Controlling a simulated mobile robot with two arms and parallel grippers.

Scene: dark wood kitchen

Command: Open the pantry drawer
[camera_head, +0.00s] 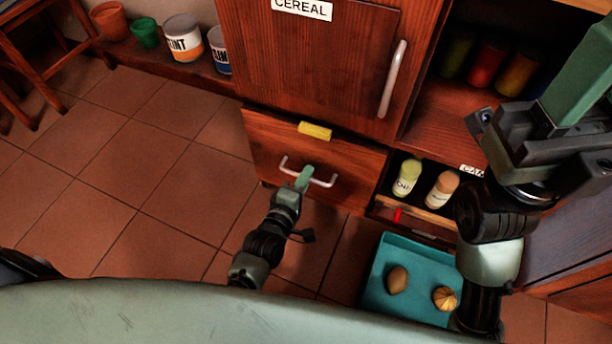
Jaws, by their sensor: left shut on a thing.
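The pantry drawer (262,140) has a dark reddish wood front with a yellow label (315,131) at its top edge. It sits below the cabinet door marked CEREAL. I cannot tell from this angle whether the drawer front stands out from the cabinet. Its pale bar handle (327,183) runs across the middle of the front. My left gripper (304,179) reaches up from below and is shut on the handle near its middle, hiding part of the bar. My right gripper (560,110) is raised at the right, close to the camera and away from the drawer; its jaw opening is unclear.
The CEREAL door (330,65) with its vertical handle (392,80) is above. Bottles (407,177) stand in an open compartment to the right. A teal bin (378,290) with two round items is on the floor below. Tiled floor (150,190) at left is clear.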

